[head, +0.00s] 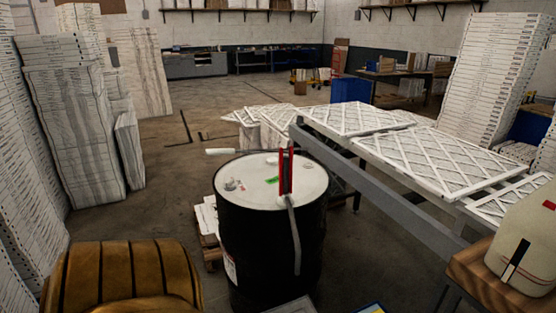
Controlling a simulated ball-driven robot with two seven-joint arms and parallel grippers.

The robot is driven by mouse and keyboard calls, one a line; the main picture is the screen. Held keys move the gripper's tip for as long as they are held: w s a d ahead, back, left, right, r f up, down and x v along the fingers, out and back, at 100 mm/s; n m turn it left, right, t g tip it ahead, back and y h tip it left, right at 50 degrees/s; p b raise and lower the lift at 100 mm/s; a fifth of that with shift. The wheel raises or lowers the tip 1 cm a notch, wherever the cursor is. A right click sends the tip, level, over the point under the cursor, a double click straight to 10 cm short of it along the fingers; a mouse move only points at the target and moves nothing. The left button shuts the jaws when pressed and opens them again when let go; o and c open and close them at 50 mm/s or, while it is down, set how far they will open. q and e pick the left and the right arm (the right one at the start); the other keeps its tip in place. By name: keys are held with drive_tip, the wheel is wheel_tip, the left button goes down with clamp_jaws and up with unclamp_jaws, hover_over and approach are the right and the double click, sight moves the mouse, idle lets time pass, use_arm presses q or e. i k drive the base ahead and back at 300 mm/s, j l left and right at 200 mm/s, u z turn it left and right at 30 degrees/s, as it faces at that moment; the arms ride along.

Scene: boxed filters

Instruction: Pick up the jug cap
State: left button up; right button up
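A cream-coloured jug (524,243) with a dark stripe on its side stands on a wooden surface (474,268) at the lower right, cut off by the right edge of the picture. A small red piece (548,205) shows at the jug's upper right; it may be the jug cap, but I cannot tell for sure. No other cap shows clearly. Neither of my grippers is in view.
A black drum (262,238) with a white top stands in the middle, with a red upright tool (287,172) on it. Framed filters (440,158) lie on a long table to the right. Tall filter stacks (72,135) stand left. Floor behind the drum is open.

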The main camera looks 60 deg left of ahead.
sight(272, 161)
drive_tip(key=j, duration=0.6)
drive_tip(key=k+j+z, duration=0.15)
drive_tip(key=j, duration=1.05)
drive_tip(key=j+z, duration=0.15)
drive_tip(key=j, duration=0.45)
drive_tip(key=k+j, duration=0.15)
drive_tip(key=j, duration=0.45)
